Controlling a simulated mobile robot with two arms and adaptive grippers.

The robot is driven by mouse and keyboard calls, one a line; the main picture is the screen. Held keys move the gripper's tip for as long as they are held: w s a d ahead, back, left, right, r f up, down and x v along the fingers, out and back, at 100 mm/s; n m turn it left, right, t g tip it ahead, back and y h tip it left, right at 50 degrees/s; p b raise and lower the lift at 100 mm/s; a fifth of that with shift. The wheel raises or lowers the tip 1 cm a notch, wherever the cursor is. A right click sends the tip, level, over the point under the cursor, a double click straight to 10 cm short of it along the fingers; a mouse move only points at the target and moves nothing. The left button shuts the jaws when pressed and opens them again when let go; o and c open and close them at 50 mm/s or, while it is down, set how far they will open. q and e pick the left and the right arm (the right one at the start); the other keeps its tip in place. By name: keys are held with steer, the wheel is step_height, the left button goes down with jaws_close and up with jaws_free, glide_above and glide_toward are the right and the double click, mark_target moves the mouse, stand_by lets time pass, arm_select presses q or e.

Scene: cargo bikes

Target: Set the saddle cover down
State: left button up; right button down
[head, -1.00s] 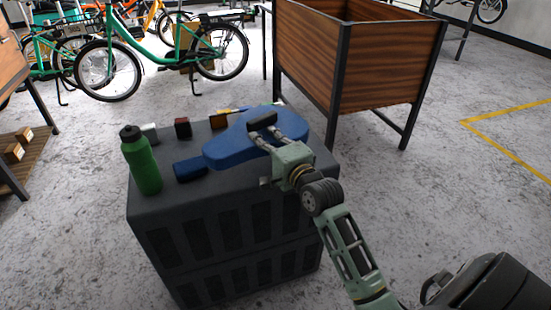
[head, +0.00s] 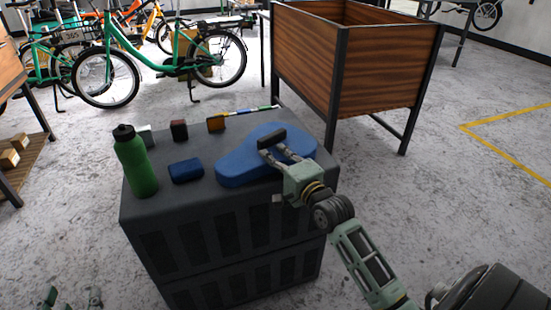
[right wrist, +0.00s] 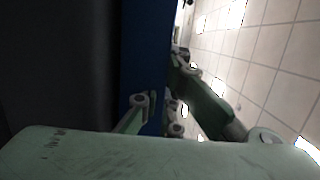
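The blue saddle cover (head: 240,165) lies nearly flat at the right part of the dark grey crate's top (head: 205,197). It appears to touch the top, though its underside is hidden. My right gripper (head: 275,148) is at the cover's right, near side, its fingers closed about it; the contact is partly hidden. In the right wrist view the blue cover (right wrist: 150,45) runs between the fingers (right wrist: 165,95). My left gripper (head: 72,297) shows only its fingertips at the bottom left edge, spread apart and empty, away from the crate.
On the crate top stand a green bottle (head: 135,163), a small blue case (head: 186,170), a dark red box (head: 179,130), an orange-black block (head: 216,124) and a light block (head: 146,135). A wooden box on legs (head: 350,65) stands behind right. Green bikes (head: 165,60) stand behind.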

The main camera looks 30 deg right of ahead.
stand_by(0.3)
steer(key=c, duration=2.4)
jaws_free()
steer(key=shift+f, duration=0.15)
steer(key=shift+c, duration=0.2)
steer(key=o, duration=0.5)
steer(key=shift+c, duration=0.2)
